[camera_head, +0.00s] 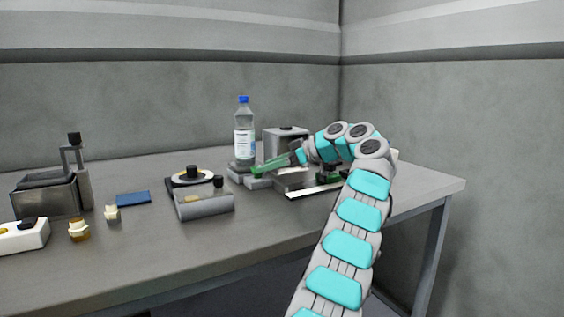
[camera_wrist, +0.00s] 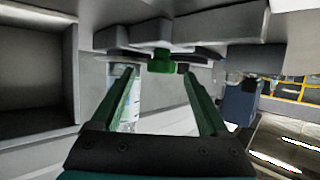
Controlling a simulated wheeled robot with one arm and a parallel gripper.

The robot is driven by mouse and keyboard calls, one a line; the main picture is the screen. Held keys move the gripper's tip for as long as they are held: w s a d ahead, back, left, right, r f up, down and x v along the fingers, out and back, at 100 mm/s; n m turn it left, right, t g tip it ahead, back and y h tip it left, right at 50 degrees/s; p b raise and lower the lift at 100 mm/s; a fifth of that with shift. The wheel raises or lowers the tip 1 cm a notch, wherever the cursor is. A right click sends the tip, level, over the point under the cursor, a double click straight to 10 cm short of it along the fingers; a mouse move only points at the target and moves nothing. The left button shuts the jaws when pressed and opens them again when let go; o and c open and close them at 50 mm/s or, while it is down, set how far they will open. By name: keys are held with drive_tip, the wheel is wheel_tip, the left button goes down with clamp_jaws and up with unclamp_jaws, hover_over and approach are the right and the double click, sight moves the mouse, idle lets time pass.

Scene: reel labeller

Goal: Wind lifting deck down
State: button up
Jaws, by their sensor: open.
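My gripper (camera_head: 256,169) reaches left over the back right part of the table, with its green fingers pointing left. In the wrist view my gripper (camera_wrist: 158,73) is open, its two fingers apart and nothing held. A green knob (camera_wrist: 161,61) on a grey and dark mechanism shows just beyond and between the fingertips; I cannot tell whether they touch it. A clear bottle with a blue cap (camera_head: 244,138) stands upright on or behind low grey blocks (camera_head: 258,183) near my fingertips. I cannot tell for certain which part is the lifting deck; my arm hides some of this area.
A grey box (camera_head: 285,136) stands behind my gripper. To the left are a grey tray-like unit (camera_head: 205,205), a round black-and-yellow piece (camera_head: 192,174), a blue pad (camera_head: 133,198) and a metal bin (camera_head: 48,196). The table's front edge is mostly clear; walls close off the back.

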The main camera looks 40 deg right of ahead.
drive_tip(key=v, duration=0.4)
drive_tip(key=shift+f, duration=0.1)
drive_tip(key=shift+v, duration=1.05)
drive_tip(key=shift+a, duration=0.1)
